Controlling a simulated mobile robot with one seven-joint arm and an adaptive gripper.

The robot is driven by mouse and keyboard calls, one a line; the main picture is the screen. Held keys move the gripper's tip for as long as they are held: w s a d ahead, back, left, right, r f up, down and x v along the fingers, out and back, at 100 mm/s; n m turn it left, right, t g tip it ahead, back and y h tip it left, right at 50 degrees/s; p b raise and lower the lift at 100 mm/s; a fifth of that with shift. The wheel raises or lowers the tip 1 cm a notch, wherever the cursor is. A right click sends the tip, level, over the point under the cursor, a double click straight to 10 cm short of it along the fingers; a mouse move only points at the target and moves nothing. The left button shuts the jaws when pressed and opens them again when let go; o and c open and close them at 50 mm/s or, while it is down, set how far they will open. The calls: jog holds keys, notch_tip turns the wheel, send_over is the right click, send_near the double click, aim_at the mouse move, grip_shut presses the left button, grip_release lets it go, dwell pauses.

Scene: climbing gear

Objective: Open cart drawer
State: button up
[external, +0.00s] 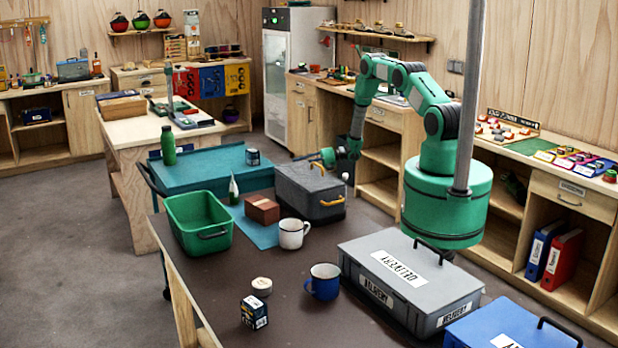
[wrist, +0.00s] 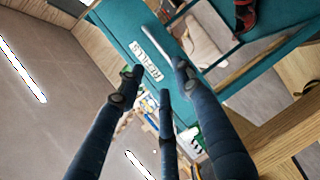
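The teal cart (external: 200,172) stands beyond the dark table in the external view. Its drawer side is hidden there. In the wrist view, a teal cart panel (wrist: 112,22) carries a white label (wrist: 146,60) reading REFILLS. A pale bar (wrist: 163,22) lies close to the label; I cannot tell if it is the drawer handle. My gripper (wrist: 157,80) has its dark fingers spread in front of the label, with nothing visible held between them. I cannot tell if a fingertip touches the panel.
The grey toolbox (external: 311,192) with a yellow handle stands between the external camera and my wrist. A green bin (external: 197,222), white mug (external: 292,234), blue mug (external: 323,284) and delivery case (external: 440,294) occupy the dark table. Wooden shelves (external: 383,152) stand behind my arm.

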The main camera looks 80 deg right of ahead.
jog(key=shift+w, duration=0.15)
jog(key=b+x, duration=0.1)
jog(key=x, duration=1.2)
jog(key=shift+w, duration=0.25)
jog(key=shift+a, duration=0.15)
grip_shut()
